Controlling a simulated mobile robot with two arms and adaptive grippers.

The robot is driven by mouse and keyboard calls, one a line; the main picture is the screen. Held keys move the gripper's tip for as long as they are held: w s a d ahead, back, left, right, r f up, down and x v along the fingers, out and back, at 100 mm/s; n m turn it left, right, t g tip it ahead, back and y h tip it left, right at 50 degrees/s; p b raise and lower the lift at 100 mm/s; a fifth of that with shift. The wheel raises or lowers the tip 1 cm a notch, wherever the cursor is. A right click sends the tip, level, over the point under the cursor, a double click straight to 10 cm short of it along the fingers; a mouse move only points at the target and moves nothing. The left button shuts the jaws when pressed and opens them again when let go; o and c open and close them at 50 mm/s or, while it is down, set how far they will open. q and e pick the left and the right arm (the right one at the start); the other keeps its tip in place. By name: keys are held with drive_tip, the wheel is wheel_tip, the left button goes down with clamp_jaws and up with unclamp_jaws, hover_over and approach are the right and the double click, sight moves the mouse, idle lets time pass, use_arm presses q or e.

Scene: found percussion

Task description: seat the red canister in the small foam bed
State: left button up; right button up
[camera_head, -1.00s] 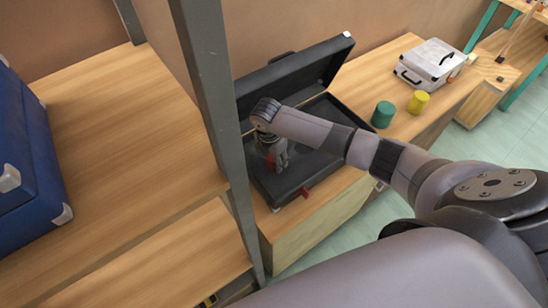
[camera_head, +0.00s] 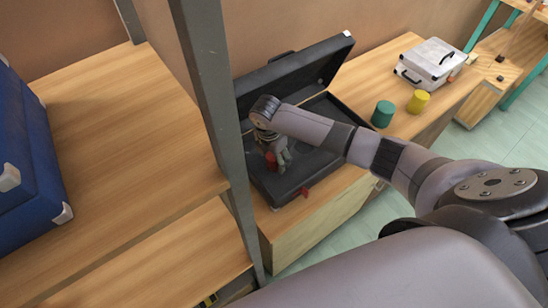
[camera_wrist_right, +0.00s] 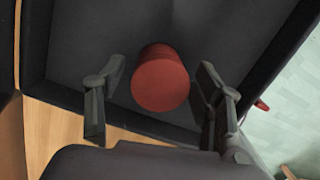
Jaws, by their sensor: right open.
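The red canister (camera_head: 271,161) is inside the open black case (camera_head: 313,184), partly hidden by my right gripper (camera_head: 279,160) in the head view. In the right wrist view the canister (camera_wrist_right: 160,82) shows its round red end between the two fingers of my right gripper (camera_wrist_right: 160,110). The fingers are spread, with a gap on each side of the canister. The case floor (camera_wrist_right: 95,45) around it is dark. I cannot make out the foam bed's outline or whether the canister sits in it. My left gripper is not in view.
A green cylinder (camera_head: 383,114) and a yellow cylinder (camera_head: 418,102) stand on the wooden bench right of the case, before a white case (camera_head: 436,62). A grey post (camera_head: 208,90) rises left of the black case. A blue case (camera_head: 30,160) stands at far left.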

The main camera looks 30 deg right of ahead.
wheel_tip(320, 180, up, 11)
drive_tip(key=a, duration=0.1)
drive_tip(key=shift+s+a+r+b, duration=0.15)
drive_tip(key=shift+s+b, duration=0.1)
drive_tip(key=shift+b, duration=0.05)
idle(0.4)
